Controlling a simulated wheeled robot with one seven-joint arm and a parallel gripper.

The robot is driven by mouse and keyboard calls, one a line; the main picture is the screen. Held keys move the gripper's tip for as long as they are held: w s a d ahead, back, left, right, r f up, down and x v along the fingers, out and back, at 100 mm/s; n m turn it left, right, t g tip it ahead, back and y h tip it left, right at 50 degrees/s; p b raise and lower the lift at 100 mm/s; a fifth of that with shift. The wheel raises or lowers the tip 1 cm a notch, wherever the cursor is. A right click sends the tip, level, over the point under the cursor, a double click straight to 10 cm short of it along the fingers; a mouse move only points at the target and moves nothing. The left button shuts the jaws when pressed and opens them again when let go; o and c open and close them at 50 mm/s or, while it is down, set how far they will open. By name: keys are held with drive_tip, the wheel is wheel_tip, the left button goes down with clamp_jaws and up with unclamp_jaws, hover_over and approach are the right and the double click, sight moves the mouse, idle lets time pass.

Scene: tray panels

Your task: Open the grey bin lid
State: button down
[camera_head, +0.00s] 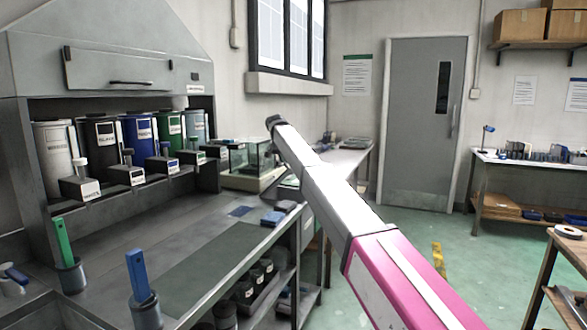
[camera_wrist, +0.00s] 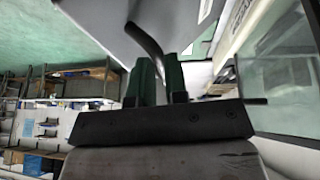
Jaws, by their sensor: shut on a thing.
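In the wrist view my gripper (camera_wrist: 160,82) has its green fingers closed around a thin dark bar handle (camera_wrist: 146,42). The handle runs up to a smooth grey panel (camera_wrist: 108,14), which looks like the grey bin lid. A white label shows at the panel's right side. In the head view my arm reaches away past the bench's far end and hides my gripper and the handle. How far the lid is raised cannot be told.
A steel bench (camera_head: 190,235) with cups and coloured handles fills the left. A glass-sided balance (camera_head: 243,158) stands close to the arm's far end. A grey door (camera_head: 420,125) is behind. Green floor is open at right, before a side table (camera_head: 540,165).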

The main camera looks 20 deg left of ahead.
drive_tip(key=a+r, duration=0.1)
drive_tip(key=a, duration=0.6)
drive_tip(key=shift+a, duration=0.2)
drive_tip(key=shift+s, duration=0.1)
drive_tip(key=c, duration=1.2)
unclamp_jaws()
drive_tip(key=shift+o, duration=0.2)
drive_tip(key=shift+s, duration=0.1)
drive_tip(key=shift+r, duration=0.1)
drive_tip(key=w+v, duration=0.1)
drive_tip(key=v, duration=0.9)
drive_tip(key=shift+r, duration=0.65)
